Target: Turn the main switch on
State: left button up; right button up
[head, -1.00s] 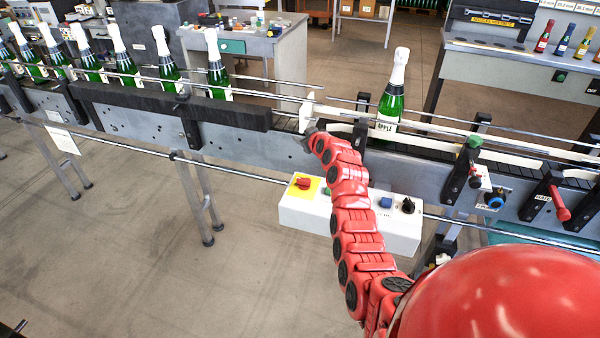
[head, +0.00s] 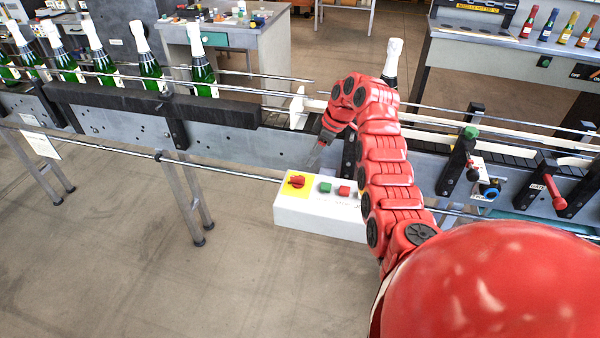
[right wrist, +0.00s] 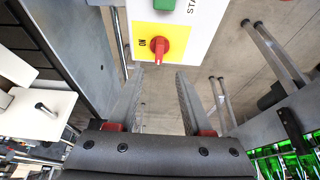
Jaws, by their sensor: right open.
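The main switch is a red rotary knob (head: 297,181) on a yellow plate at the left end of a white control box (head: 320,219). In the right wrist view the red knob (right wrist: 159,46) is at the top centre, with the word ON beside it. My right gripper (head: 314,165) is just above and behind the box, close to the knob. In the right wrist view the two fingers of my right gripper (right wrist: 158,75) are spread apart with nothing between them, and the knob lies beyond their tips. My left gripper is not in view.
A green button (head: 325,187) and a red button (head: 344,190) sit right of the knob. The conveyor (head: 235,143) with rails runs behind the box. Several green bottles (head: 150,60) stand on it at left. One bottle (head: 391,65) is partly hidden by my arm.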

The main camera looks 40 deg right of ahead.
aim_at(299, 177)
jog(key=p+x, duration=0.1)
jog(key=x, duration=0.8)
jog(key=shift+a+p, duration=0.2)
jog(key=shift+p, duration=0.1)
jog(key=shift+w+f, duration=0.2)
jog(key=shift+f, duration=0.45)
grip_shut()
